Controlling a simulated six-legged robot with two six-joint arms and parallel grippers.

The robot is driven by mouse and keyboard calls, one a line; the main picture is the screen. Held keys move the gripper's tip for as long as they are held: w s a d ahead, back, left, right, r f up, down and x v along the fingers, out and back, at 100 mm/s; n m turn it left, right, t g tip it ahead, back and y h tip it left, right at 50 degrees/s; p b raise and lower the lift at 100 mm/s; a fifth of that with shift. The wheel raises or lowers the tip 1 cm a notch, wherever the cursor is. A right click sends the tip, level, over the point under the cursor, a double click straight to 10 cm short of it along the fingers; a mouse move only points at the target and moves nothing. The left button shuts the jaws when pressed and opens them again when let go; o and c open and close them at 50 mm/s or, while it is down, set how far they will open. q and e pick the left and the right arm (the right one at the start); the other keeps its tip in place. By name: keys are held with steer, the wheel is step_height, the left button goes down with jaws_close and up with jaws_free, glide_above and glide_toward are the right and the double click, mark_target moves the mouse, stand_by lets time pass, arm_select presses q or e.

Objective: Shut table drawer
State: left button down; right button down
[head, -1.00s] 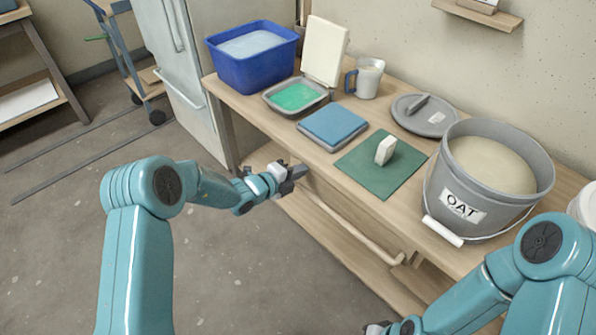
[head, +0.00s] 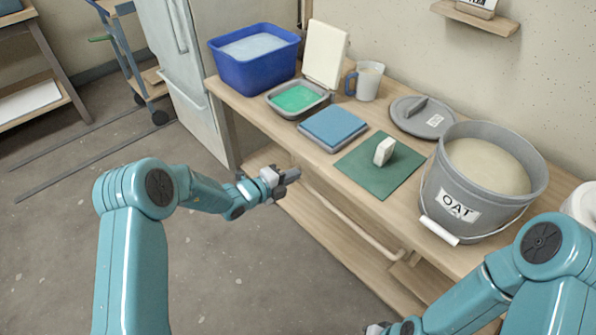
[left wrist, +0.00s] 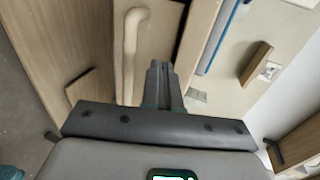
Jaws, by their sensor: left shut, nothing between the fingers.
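The table drawer (head: 345,238) is a pale wooden front below the worktop, with a long pale bar handle (head: 350,217). In the left wrist view the handle (left wrist: 130,50) stands left of the fingers, against the wooden front. How far the drawer stands out from the table is hard to tell. My left gripper (head: 291,174) is shut and empty, at the table's front edge near the handle's far end. Its fingers (left wrist: 160,80) show together in the wrist view; contact with the drawer cannot be made out. My right gripper (head: 376,328) is mostly cut off at the bottom edge.
The worktop (head: 330,165) holds a blue tub (head: 253,72), a green-filled tray (head: 297,100), a blue slab (head: 333,126), a green mat (head: 365,175), a jug (head: 368,82), a lid (head: 424,117) and the OAT bucket (head: 455,215). Open floor (head: 240,280) lies in front.

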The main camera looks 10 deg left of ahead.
arm_select(q)
steer(key=p+v, duration=0.2)
steer(key=v, duration=0.8)
steer(key=s+d+f+m+g+h, duration=0.1)
steer(key=s+d+f+m+g, duration=0.4)
steer(key=s, duration=0.5)
steer(key=s+d+f+m+g+h, duration=0.1)
steer(key=s+d+f+m+g, duration=0.3)
steer(key=s+d+m+g, duration=0.35)
steer(key=s+a+f+m+y, duration=0.3)
steer(key=s+m, duration=0.4)
steer(key=m, duration=0.6)
steer(key=s+a+f+m+y, duration=0.35)
steer(key=s+m, duration=0.45)
steer(key=m, duration=0.5)
steer(key=w+r+m+p, duration=0.1)
steer(key=r+m+p, duration=0.2)
steer(key=r+p, duration=0.4)
steer(key=w+r+m+t+p, duration=0.1)
steer(key=w+r+m+p, duration=0.1)
steer(key=r+p, duration=0.6)
steer(key=shift+d+m, duration=0.45)
steer(key=shift+m, duration=0.2)
